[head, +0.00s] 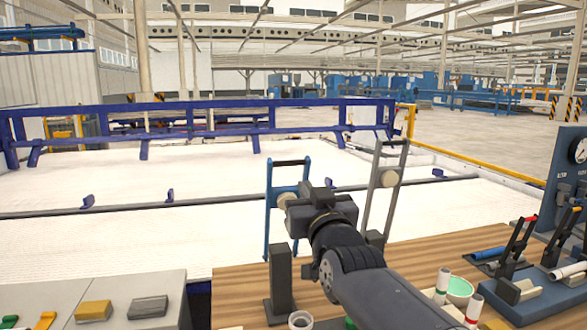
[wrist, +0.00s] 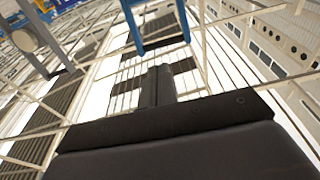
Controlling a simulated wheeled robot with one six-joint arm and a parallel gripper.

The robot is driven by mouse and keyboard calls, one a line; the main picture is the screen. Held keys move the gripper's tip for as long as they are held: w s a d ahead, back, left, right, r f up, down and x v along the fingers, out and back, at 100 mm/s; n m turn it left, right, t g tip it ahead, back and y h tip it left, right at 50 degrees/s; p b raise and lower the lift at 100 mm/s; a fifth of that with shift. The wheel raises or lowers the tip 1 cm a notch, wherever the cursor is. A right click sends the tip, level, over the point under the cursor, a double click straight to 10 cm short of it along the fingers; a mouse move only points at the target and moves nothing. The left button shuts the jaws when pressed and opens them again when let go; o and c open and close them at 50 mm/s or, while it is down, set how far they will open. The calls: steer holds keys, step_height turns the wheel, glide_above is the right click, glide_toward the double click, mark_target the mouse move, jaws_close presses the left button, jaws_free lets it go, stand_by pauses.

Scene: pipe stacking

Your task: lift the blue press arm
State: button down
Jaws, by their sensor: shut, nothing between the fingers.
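The blue press arm (head: 268,215) stands upright at the table's far edge, with a black crossbar handle on top and a pale round disc between its sides. In the wrist view, part of the blue press arm (wrist: 134,28) shows at the top, beyond my fingertips. My gripper (wrist: 160,72) is shut and empty, its fingers together and pointing toward the blue arm, apparently apart from it. In the head view my wrist covers part of the blue arm's right side, and my fingertips cannot be made out there.
A similar grey press arm (head: 390,178) stands to the right. A dark post (head: 280,280) rises from the wooden table (head: 450,250) in front. Levers (head: 515,250), a gauge panel (head: 570,175) and a green bowl (head: 458,288) are at right. Blocks (head: 94,310) lie at left.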

mark_target(293, 164)
steer(key=p+x, duration=0.2)
steer(key=x, duration=0.7)
steer(key=shift+p, duration=0.3)
steer(key=shift+s, duration=0.1)
